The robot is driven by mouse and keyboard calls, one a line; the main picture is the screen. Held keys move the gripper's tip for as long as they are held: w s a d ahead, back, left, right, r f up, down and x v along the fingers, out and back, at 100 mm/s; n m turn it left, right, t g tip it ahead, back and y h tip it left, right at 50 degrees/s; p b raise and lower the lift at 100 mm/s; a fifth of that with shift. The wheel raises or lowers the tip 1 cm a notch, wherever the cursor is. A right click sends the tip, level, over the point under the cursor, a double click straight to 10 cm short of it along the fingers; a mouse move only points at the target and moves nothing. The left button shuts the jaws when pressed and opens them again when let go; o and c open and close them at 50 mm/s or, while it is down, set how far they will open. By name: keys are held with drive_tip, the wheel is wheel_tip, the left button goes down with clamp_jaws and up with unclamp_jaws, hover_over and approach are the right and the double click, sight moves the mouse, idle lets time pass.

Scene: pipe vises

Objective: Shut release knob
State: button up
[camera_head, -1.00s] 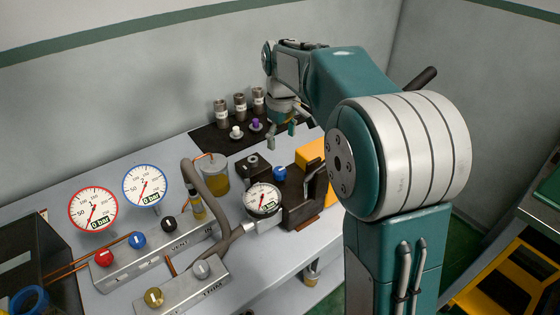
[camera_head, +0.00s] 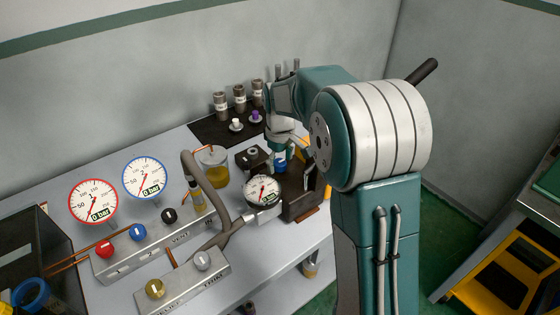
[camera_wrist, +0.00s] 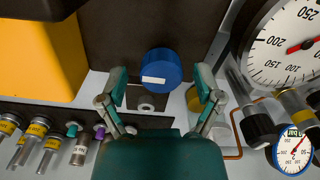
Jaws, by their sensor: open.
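A blue knob with a white mark (camera_wrist: 161,70) sits on the dark vise block and shows between my fingers in the wrist view. I cannot read a release label on it. In the head view this blue knob (camera_head: 281,162) is partly hidden by my gripper (camera_head: 281,154). My gripper (camera_wrist: 160,82) is open, one finger on each side of the knob, with visible gaps; I cannot tell how far down the fingertips reach. The dark vise block (camera_head: 298,195) has a round gauge (camera_head: 262,191) at its left, reading near zero.
A valve panel (camera_head: 125,265) carries red, blue and black knobs; a front panel (camera_head: 190,290) carries gold and silver knobs. Two gauges (camera_head: 93,201) stand behind. A hose (camera_head: 197,168) curves beside the vise. Labelled cylinders (camera_head: 240,98) stand on a black mat behind.

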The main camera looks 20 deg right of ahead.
drive_tip(key=shift+a, duration=0.15)
drive_tip(key=c, duration=1.2)
drive_tip(key=shift+o, duration=0.2)
